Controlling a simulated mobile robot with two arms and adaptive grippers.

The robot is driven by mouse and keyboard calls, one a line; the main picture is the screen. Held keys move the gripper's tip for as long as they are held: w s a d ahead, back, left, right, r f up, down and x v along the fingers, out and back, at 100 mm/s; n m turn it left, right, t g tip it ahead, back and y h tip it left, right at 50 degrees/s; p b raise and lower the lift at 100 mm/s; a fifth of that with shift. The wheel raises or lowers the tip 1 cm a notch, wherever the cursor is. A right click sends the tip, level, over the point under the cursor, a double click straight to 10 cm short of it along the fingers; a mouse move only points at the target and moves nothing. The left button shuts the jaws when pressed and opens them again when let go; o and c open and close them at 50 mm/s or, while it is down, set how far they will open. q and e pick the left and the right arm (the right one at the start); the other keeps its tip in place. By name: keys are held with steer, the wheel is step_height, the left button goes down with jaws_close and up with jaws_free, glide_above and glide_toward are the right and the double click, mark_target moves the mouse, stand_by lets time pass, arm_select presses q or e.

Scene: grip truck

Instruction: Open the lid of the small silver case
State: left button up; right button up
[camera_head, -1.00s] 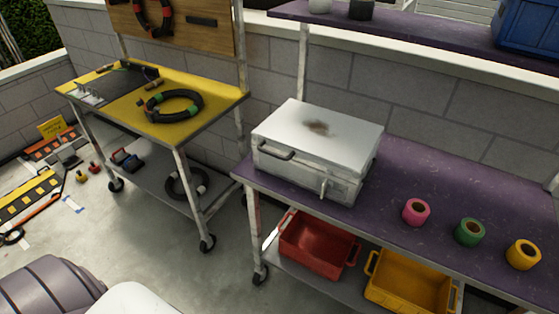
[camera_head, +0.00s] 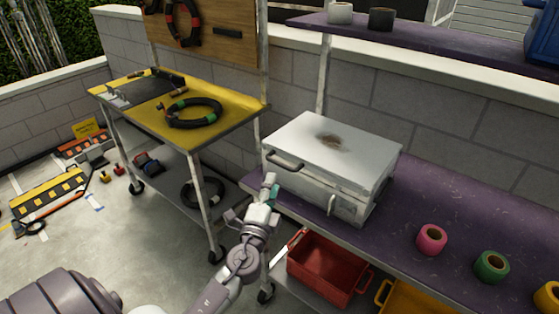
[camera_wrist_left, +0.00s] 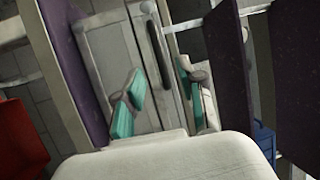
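The small silver case (camera_head: 365,158) sits on the purple table with its lid shut. A brown stain marks the lid's top. A handle (camera_head: 284,161) is on its front face at the left, and a latch (camera_head: 331,205) is at the front right. My left gripper (camera_head: 270,188) is just in front of the case's left front corner, below the handle. In the left wrist view the teal-padded fingers of the left gripper (camera_wrist_left: 163,95) are apart. The case front (camera_wrist_left: 107,55) and the dark handle (camera_wrist_left: 160,55) lie beyond them; contact cannot be told. My right gripper is not in view.
The purple table (camera_head: 470,205) holds several tape rolls, pink (camera_head: 431,252) and green (camera_head: 491,280) among them. A red crate (camera_head: 325,270) is on the shelf below. A purple upper shelf (camera_head: 450,42) runs behind the case. A yellow cart (camera_head: 230,104) stands to the left.

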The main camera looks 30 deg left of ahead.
mark_target(280, 163)
arm_select(q)
steer(key=p+x, duration=0.1)
steer(key=x, duration=0.7)
steer(key=shift+w, duration=0.1)
jaws_close()
